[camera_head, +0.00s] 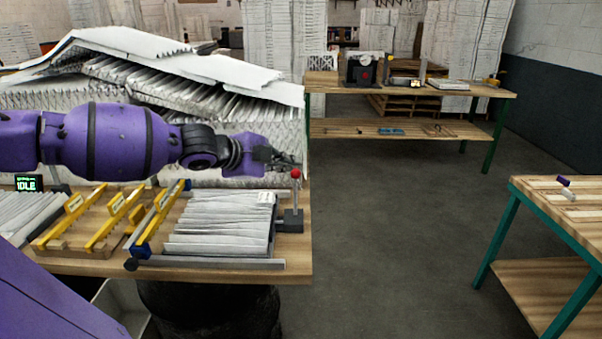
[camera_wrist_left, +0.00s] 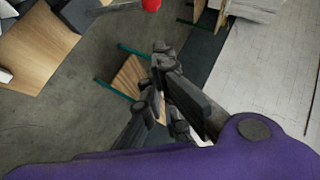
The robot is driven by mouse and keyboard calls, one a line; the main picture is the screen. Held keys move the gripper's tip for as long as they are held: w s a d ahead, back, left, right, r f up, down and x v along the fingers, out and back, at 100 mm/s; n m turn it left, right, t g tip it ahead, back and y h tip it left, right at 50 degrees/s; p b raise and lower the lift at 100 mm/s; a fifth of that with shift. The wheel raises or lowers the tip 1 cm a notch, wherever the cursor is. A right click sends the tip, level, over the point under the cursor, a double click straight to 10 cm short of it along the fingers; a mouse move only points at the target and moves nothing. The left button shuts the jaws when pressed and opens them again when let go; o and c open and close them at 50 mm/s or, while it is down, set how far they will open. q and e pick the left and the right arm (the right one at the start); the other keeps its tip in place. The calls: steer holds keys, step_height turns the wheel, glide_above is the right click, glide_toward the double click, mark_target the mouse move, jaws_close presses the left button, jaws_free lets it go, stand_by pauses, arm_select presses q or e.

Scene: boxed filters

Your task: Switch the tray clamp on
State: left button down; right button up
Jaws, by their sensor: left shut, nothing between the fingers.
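The clamp lever has a red ball knob (camera_head: 296,174) on a thin upright rod above a dark grey base (camera_head: 291,220) at the right end of the near bench. The knob also shows at the top edge of the wrist view (camera_wrist_left: 151,4). Beside the base is the tray of pleated white filters (camera_head: 220,228), with a grey rail along its front. My left gripper (camera_head: 287,161) is shut and empty, just behind and above the knob in the picture; I see no clear contact. Its dark fingers also show in the wrist view (camera_wrist_left: 156,75). My right gripper is out of view.
Yellow-barred fixtures (camera_head: 105,220) stand left of the filters. A large heap of pleated filters (camera_head: 200,80) rises behind my arm. Open floor (camera_head: 400,220) lies right of the bench, before another table (camera_head: 570,205).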

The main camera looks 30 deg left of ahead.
arm_select(q)
steer(key=w+a+f+b, duration=0.1)
steer(key=w+f, duration=0.5)
steer(key=w, duration=0.2)
steer(key=shift+w+f, duration=0.2)
steer(key=shift+w, duration=0.15)
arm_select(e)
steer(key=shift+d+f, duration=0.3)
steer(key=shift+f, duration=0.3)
arm_select(q)
steer(key=shift+w+a+f+b, duration=0.1)
steer(key=shift+w+a+b, duration=0.25)
steer(key=shift+w+a, duration=0.35)
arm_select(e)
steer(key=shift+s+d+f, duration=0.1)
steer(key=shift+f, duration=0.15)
arm_select(q)
steer(key=shift+d, duration=0.2)
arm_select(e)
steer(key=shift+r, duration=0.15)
